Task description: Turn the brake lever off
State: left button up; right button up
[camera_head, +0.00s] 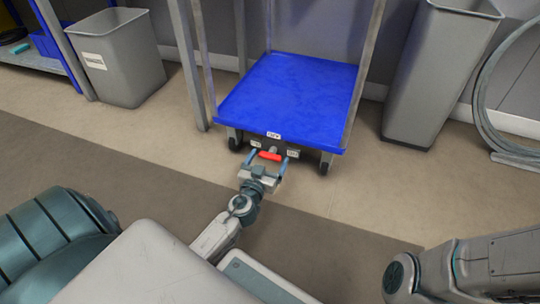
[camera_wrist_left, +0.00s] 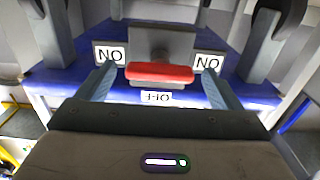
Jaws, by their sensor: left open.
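The brake lever (camera_head: 270,156) is a small red bar at the near edge of a blue cart (camera_head: 285,95). In the left wrist view the red lever (camera_wrist_left: 160,73) lies level across the middle, below a grey bracket (camera_wrist_left: 160,44). A label on each side reads "NO" in this view, and an "OFF" label (camera_wrist_left: 157,97) shows upside down below it. My left gripper (camera_head: 267,162) is open, with one finger on each side of the lever. Gaps show between both fingers and the lever in the wrist view. My right gripper is out of view.
The cart has upright grey posts and black wheels (camera_head: 323,167). A grey bin (camera_head: 118,58) stands at the left and another (camera_head: 435,75) at the right. A coiled hose (camera_head: 500,105) hangs at the far right. The floor before the cart is clear.

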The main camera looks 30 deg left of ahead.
pick_arm(q)
jog(key=shift+x, duration=0.95)
jog(key=shift+c, duration=0.5)
jog(key=c, duration=0.9)
